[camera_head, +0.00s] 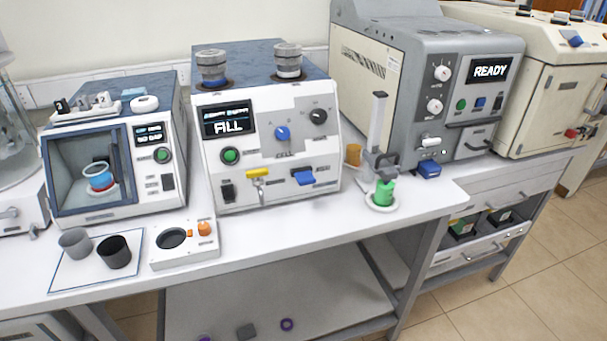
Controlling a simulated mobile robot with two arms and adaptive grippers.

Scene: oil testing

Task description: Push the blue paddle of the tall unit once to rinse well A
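The tall white unit (265,115) with a dark blue-grey top stands on the bench in the middle, its screen (229,120) reading "FILL". Its blue paddle (304,178) sticks out of the lower right of its front. A yellow paddle (258,172) sits left of it, above a small spout. Two round metal-capped wells, a left one (212,68) and a right one (288,60), stand on its top; I cannot read which is A. A lit green button (230,156) and a blue knob (282,133) are on the front. Neither of my grippers is in view.
A chamber unit (115,150) stands left, and a grey "READY" unit (430,80) right. A stand with a green piece (384,192) is near the paddle's right. A grey cup (75,242), black cup (114,251) and small white device (185,244) occupy the front left bench.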

